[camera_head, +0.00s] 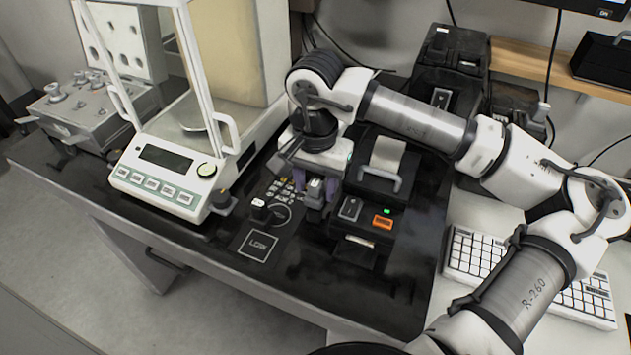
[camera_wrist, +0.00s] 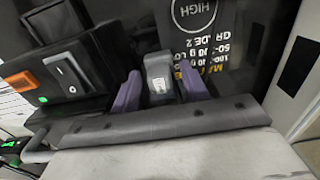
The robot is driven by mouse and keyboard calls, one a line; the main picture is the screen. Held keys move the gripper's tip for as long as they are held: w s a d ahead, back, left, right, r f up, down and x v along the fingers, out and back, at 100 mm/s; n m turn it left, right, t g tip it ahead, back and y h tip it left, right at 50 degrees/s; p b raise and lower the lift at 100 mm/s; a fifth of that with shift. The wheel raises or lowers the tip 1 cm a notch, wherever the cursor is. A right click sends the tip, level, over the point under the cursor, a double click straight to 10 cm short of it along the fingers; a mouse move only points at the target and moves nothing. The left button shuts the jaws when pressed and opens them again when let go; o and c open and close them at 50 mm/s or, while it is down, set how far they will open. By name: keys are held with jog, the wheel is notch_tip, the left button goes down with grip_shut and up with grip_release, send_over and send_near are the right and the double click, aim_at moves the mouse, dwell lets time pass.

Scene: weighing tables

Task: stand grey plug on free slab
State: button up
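My gripper (camera_head: 315,197) points down over the black table top, left of the black printer unit. In the wrist view its two purple fingers (camera_wrist: 160,88) stand close on either side of a grey plug (camera_wrist: 160,72) with a pale face, and appear shut on it. The plug also shows between the fingers in the head view (camera_head: 316,184). Whether its foot touches the table is hidden. A flat marked square reading LOW (camera_head: 258,245) is bare. A circle marked HIGH (camera_wrist: 194,10) shows in the wrist view. A black plug with a white top (camera_head: 261,209) stands by a circle in the head view.
A balance (camera_head: 165,172) with a glass shield stands to the left, with a dark knob (camera_head: 222,199) at its corner. The printer unit (camera_head: 378,200) with an orange switch is close on the right. A keyboard (camera_head: 480,255) lies farther right. The front table top is clear.

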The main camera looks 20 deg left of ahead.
aim_at(316, 182)
jog(key=shift+r, duration=0.15)
notch_tip(316, 182, up, 12)
dwell(0.5)
dwell(0.3)
